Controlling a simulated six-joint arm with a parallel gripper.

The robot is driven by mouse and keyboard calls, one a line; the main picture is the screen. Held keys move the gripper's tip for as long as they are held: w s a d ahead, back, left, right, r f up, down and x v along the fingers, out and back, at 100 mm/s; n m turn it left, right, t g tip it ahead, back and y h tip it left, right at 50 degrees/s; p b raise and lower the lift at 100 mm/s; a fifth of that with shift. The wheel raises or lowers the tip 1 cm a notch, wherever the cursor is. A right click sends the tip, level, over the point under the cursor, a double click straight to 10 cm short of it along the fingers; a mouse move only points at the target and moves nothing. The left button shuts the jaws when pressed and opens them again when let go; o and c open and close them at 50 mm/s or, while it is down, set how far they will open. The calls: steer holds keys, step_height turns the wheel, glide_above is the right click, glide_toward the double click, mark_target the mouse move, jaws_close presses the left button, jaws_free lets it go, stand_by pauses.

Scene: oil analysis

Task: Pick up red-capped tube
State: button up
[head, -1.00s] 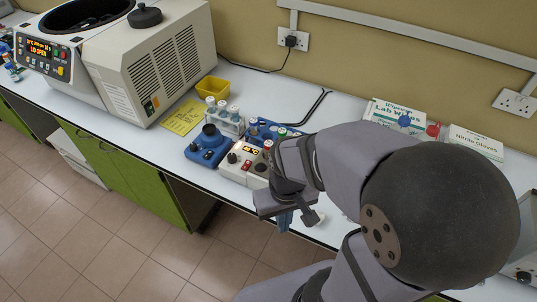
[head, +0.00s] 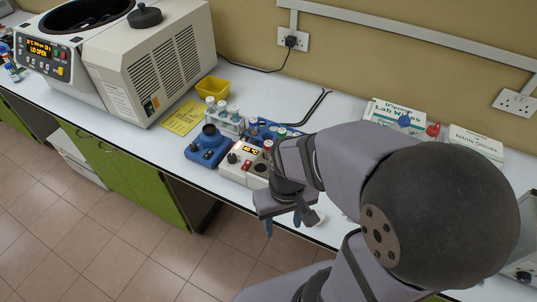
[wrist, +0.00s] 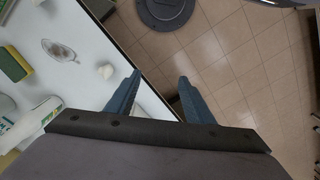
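A small red cap (head: 268,143) shows in the head view at the back right edge of the white heating block (head: 245,164). The tube below it is hidden, and my arm stands just right of it. My gripper (head: 283,224) is open and empty, beyond the bench's front edge, in front and to the right of the block. In the wrist view its two blue fingers (wrist: 159,78) are spread with floor and bench edge between them. No red-capped tube shows in the wrist view.
Left of the heating block are a blue device (head: 208,148), a white tube rack (head: 225,123) and a yellow tray (head: 212,88). A blue rack (head: 262,130) stands behind the block. The wrist view shows a sponge (wrist: 14,62) and a glass dish (wrist: 60,50) on the bench.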

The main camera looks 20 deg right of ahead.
step_height(320, 180, up, 2)
steer(key=m+t+h+b, duration=0.3)
steer(key=m+t+b, duration=0.1)
steer(key=m+b, duration=0.3)
glide_above(268, 144)
steer(key=s+a, duration=0.1)
steer(key=s, duration=0.1)
steer(key=shift+a+p+x, duration=0.2)
steer(key=shift+p+x, duration=1.5)
steer(key=shift+x, duration=1.75)
steer(key=shift+y, duration=0.3)
jaws_close()
step_height(268, 144, up, 10)
steer(key=b, duration=0.2)
steer(key=shift+b, duration=0.35)
